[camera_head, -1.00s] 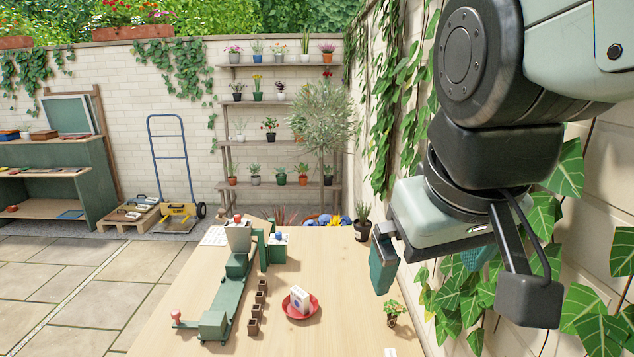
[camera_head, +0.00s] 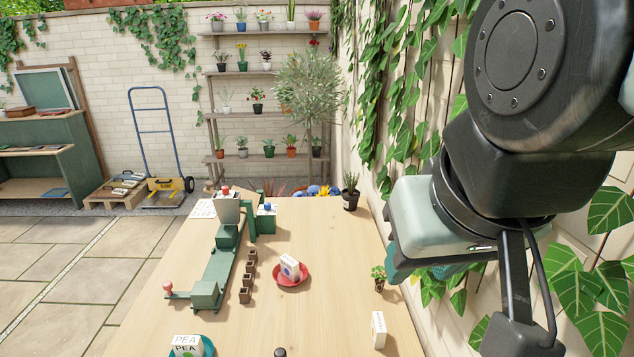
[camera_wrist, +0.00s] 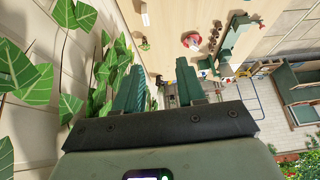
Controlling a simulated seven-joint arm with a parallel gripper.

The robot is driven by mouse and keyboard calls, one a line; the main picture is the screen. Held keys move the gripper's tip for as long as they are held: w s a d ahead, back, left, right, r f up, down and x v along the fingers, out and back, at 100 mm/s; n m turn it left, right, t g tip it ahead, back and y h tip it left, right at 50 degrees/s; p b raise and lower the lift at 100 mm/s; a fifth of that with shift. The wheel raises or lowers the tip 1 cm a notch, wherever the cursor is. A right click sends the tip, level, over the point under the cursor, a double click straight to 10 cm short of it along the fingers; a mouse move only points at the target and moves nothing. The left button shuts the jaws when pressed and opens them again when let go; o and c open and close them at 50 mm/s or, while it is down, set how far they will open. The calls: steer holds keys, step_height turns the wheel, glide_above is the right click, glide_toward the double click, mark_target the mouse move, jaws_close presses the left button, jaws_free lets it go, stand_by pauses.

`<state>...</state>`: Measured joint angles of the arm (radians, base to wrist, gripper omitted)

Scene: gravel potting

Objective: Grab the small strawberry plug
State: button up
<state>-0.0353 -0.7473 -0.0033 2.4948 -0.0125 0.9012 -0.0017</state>
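The small strawberry plug (camera_head: 378,275) is a little green leafy plant in a small dark pot. It stands upright on the table near the right edge, and it also shows small in the wrist view (camera_wrist: 145,46). My gripper (camera_wrist: 160,82) is open, with two green fingers spread apart and nothing between them. It hangs up and to the right of the plug, apart from it. In the head view its fingers are mostly hidden behind the wrist.
A white carton (camera_head: 379,330) stands on the table in front of the plug. A red saucer (camera_head: 304,281) holds a white box to its left. Small brown pots (camera_head: 246,281) line a green machine (camera_head: 228,262). A potted plant (camera_head: 351,194) stands at the back corner. An ivy wall borders the right.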

steer(key=n+h, duration=1.5)
steer(key=n, duration=0.2)
glide_above(380, 281)
steer(key=s, duration=0.6)
step_height(380, 281, down, 29)
steer(key=w+a+f+n+t, duration=0.1)
steer(key=f+n+t, duration=0.1)
steer(key=f+n, duration=0.1)
steer(key=w+a+f+n+t+y, duration=0.1)
steer(key=f+n+t, duration=0.1)
steer(key=f, duration=0.3)
steer(key=w+a+f+n+t, duration=0.1)
steer(key=f+n+t, duration=0.1)
steer(key=f+n, duration=0.1)
steer(key=shift+a+f+n+y, duration=0.25)
steer(key=shift+f+n+y, duration=0.05)
steer(key=shift+f+n, duration=0.1)
steer(key=shift+w+f, duration=0.15)
steer(key=x, duration=0.7)
steer(key=shift+w+a, duration=0.1)
steer(key=shift+w, duration=0.2)
jaws_close()
